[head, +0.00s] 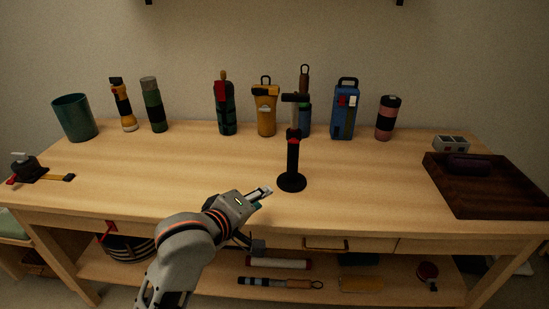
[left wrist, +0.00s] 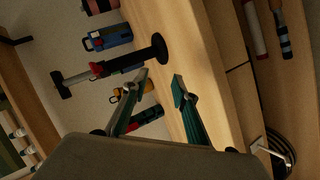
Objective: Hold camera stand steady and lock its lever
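The camera stand (head: 292,160) is a black post on a round base, with a crossbar on top and a red lever (head: 293,136) near the upper post. It stands upright near the middle of the table. My left gripper (head: 264,193) is low at the table's front edge, left of and nearer than the stand's base, apart from it. In the left wrist view the gripper (left wrist: 160,82) is open and empty, and the stand (left wrist: 125,62) lies beyond the fingertips, with the red lever (left wrist: 97,69) visible. My right gripper is not in view.
A row of bottles, flashlights and lanterns, including a blue lantern (head: 343,112), stands along the back behind the stand. A dark wooden tray (head: 490,200) is at the right. A tape measure (head: 28,168) is at the left. The table around the stand is clear.

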